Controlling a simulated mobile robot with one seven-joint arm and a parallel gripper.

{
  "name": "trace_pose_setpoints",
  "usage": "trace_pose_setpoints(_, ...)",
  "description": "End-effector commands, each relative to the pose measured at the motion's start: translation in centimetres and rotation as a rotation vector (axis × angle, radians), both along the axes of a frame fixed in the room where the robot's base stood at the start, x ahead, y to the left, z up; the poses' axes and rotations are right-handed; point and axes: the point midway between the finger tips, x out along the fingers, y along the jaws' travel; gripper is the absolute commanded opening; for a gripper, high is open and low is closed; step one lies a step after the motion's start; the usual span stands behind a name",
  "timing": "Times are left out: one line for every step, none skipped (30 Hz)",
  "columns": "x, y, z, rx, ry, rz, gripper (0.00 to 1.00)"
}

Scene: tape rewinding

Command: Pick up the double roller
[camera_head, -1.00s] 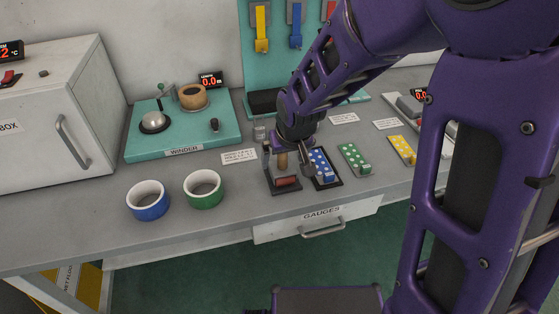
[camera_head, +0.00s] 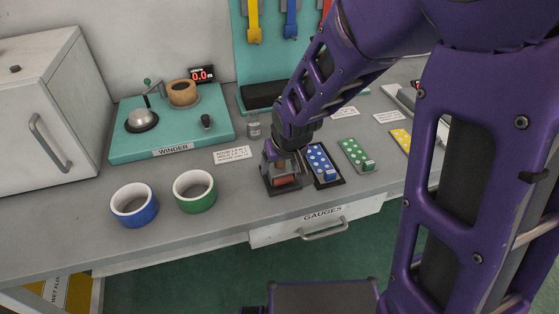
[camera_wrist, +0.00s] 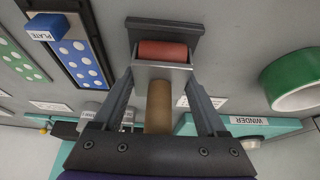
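The double roller (camera_wrist: 157,105) has a pale wooden handle, a grey metal bracket and a red roller. It stands on a small dark base (camera_head: 285,190) at the front of the bench, its red roller (camera_head: 285,181) showing low in the head view. My gripper (camera_wrist: 161,80) is lowered over it. The two fingers lie on either side of the handle, with gaps visible on both sides in the wrist view. The fingertips are near the sides of the bracket; whether they touch it I cannot tell. In the head view, my gripper (camera_head: 281,166) hides the handle.
A blue dotted plate (camera_head: 320,162) in a dark tray lies close at right, with a green dotted plate (camera_head: 355,154) beyond. The teal winder (camera_head: 150,153) stands behind. A small weight (camera_head: 253,125) is nearby.

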Motion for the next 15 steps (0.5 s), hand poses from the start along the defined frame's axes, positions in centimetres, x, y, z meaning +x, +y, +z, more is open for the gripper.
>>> trace_pose_setpoints(0.00,0.01,0.00,0.000,0.000,0.000,0.62)
trace_pose_setpoints(0.00,0.02,-0.01,0.000,0.000,0.000,0.57)
trace_pose_setpoints(0.00,0.02,0.00,0.000,0.000,0.000,0.50)
trace_pose_setpoints(0.01,0.02,-0.01,0.000,0.000,0.000,0.44)
trace_pose_setpoints(0.01,0.02,-0.01,0.000,0.000,0.000,0.39)
trace_pose_setpoints(0.01,0.02,-0.01,0.000,0.000,0.000,0.32)
trace_pose_setpoints(0.01,0.02,-0.01,0.000,0.000,0.000,0.26)
trace_pose_setpoints(0.01,0.02,-0.01,0.000,0.000,0.000,0.21)
trace_pose_setpoints(0.01,0.02,-0.01,0.000,0.000,0.000,0.14)
trace_pose_setpoints(0.00,0.03,-0.01,0.000,0.000,0.000,0.08)
trace_pose_setpoints(0.09,0.06,0.11,0.001,-0.003,0.000,0.08)
trace_pose_setpoints(0.09,0.06,0.11,0.001,-0.003,0.000,0.08)
trace_pose_setpoints(0.09,0.06,0.11,0.001,-0.003,0.000,0.08)
trace_pose_setpoints(0.09,0.06,0.11,0.002,-0.003,0.000,0.08)
trace_pose_setpoints(0.09,0.06,0.11,0.002,-0.003,0.000,0.08)
